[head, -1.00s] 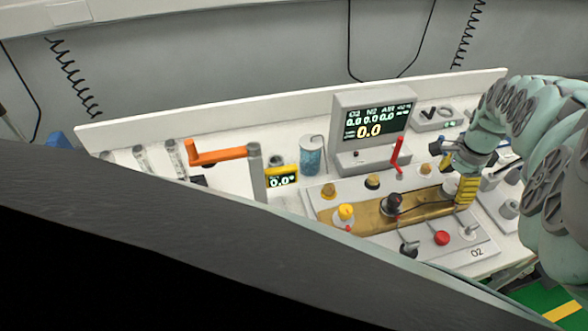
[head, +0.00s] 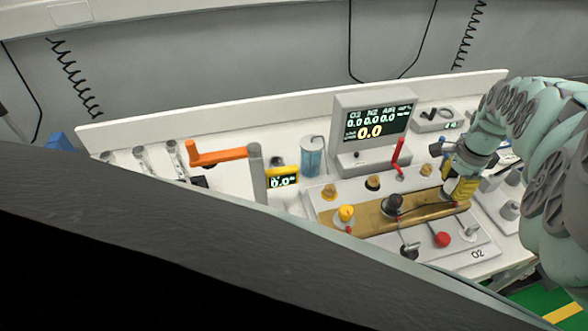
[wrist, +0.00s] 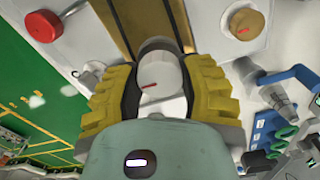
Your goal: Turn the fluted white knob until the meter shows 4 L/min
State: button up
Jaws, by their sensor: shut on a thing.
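The white knob (wrist: 160,72) sits between my yellow fingers in the wrist view. A short red mark shows on its face. Any fluting on its side is hidden by the fingers. My gripper (wrist: 160,82) is shut on it, one finger on each side; in the head view my gripper (head: 460,188) is at the right end of the brass strip and hides most of the knob. The meter screen (head: 376,122) stands behind the panel and reads 0.0 for O2, N2 and AIR, with a large 0.0 below.
The panel also carries a yellow knob (head: 347,213), a black knob (head: 394,203), a red knob (head: 442,240) and tan knobs. A tan knob (wrist: 243,24) and the red knob (wrist: 43,26) are near my gripper. An orange lever (head: 217,156) stands left.

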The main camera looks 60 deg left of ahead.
jog(key=shift+n, duration=0.3)
jog(key=n+b, duration=0.1)
jog(key=n, duration=0.3)
jog(key=shift+f+n, duration=0.1)
jog(key=shift+n, duration=0.2)
jog(key=n+b, duration=0.1)
jog(key=n, duration=0.3)
jog(key=shift+n+b, duration=0.3)
jog(key=n+b, duration=0.1)
jog(key=n, duration=0.3)
jog(key=n+b, duration=0.2)
jog(key=n, duration=0.3)
jog(key=o, duration=1.2)
